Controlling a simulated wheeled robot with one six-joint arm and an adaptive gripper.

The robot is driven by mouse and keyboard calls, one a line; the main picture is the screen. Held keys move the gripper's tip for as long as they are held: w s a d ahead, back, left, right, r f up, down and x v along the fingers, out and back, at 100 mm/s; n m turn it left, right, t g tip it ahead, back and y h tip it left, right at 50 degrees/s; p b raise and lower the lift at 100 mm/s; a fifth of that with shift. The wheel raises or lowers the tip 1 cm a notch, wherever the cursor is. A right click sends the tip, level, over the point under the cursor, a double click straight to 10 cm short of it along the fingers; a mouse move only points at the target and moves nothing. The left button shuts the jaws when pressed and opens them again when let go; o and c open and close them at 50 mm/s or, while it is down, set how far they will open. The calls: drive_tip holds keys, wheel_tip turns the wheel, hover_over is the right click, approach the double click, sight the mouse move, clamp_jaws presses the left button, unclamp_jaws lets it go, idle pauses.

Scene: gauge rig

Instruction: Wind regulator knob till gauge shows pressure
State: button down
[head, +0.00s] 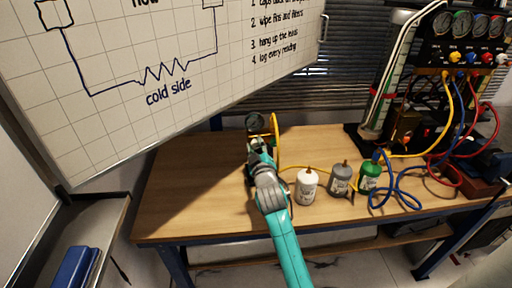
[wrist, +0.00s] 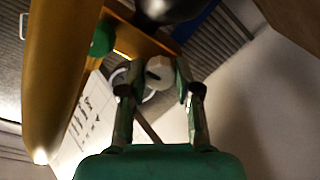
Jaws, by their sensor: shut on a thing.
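The small round gauge (head: 254,121) stands near the back of the wooden bench in the head view. Its face is dark and too small to read. My gripper (head: 259,160) is at the rig just below the gauge and hides much of it. In the wrist view my gripper (wrist: 155,77) has a finger on each side of a pale round knob (wrist: 160,68) with a dark mark on its end. The fingers are shut on this regulator knob.
A white bottle (head: 307,187), a grey bottle (head: 341,179) and a green bottle (head: 370,176) stand to the right. A manifold panel (head: 465,50) with gauges and coloured hoses is at far right. The bench's left side (head: 190,190) is clear.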

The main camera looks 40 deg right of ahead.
drive_tip(key=shift+m, duration=0.3)
drive_tip(key=m, duration=0.3)
drive_tip(key=shift+m, duration=2)
drive_tip(key=c, duration=0.8)
unclamp_jaws()
drive_tip(key=v, duration=1.2)
